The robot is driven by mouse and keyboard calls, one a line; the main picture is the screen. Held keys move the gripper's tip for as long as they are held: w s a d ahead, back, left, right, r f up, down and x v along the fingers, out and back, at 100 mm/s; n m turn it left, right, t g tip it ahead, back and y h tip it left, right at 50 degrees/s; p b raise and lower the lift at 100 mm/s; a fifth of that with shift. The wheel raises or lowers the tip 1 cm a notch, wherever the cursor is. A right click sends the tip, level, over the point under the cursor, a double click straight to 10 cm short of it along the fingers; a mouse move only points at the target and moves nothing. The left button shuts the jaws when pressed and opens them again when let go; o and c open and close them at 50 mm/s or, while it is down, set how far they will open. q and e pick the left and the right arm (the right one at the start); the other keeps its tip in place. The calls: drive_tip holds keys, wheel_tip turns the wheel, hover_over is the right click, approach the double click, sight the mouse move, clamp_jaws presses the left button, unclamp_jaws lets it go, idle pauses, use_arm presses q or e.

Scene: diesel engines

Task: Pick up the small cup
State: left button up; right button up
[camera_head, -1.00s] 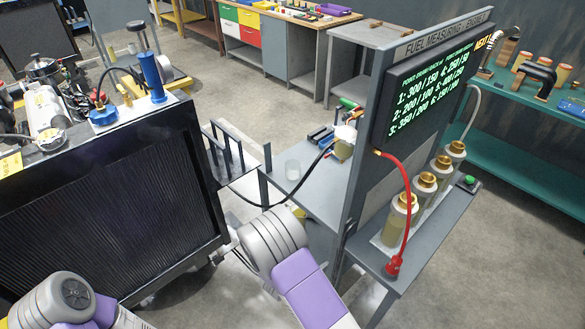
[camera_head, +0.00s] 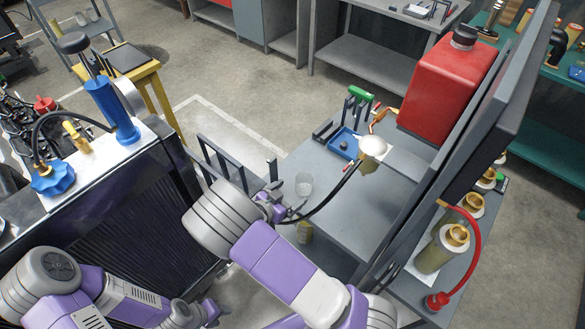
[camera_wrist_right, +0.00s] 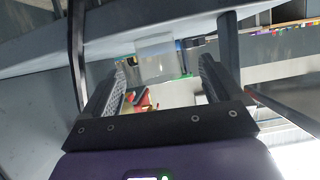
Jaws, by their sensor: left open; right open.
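The small cup (camera_head: 303,184) is translucent and pale. It stands on the grey bench (camera_head: 338,218) near its left edge. In the right wrist view the cup (camera_wrist_right: 153,58) appears between and beyond the two fingers. My right gripper (camera_head: 279,208) is open, just left of and in front of the cup in the head view. In the right wrist view its fingers (camera_wrist_right: 164,66) are apart with nothing held. I cannot tell exactly how far the cup is from the fingertips. My left gripper (camera_head: 208,312) is open and low at the bottom of the head view, away from the cup.
A blue tray (camera_head: 345,143) and a red canister (camera_head: 445,85) stand farther back. A grey upright panel borders the bench on the right. The radiator (camera_head: 125,215) is at the left.

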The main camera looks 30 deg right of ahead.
sight(298, 189)
drive_tip(key=shift+d, duration=0.3)
drive_tip(key=b+x, duration=0.1)
drive_tip(key=x, duration=0.4)
drive_tip(key=shift+s+d+f, duration=0.1)
drive_tip(key=shift+d, duration=0.15)
drive_tip(key=shift+w+d+f, duration=0.15)
drive_tip(key=shift+w+d, duration=0.15)
drive_tip(key=shift+d, duration=0.15)
drive_tip(key=c, duration=1)
wheel_tip(298, 189, up, 10)
drive_tip(key=shift+r+p, duration=0.1)
drive_tip(key=shift+p, duration=1.1)
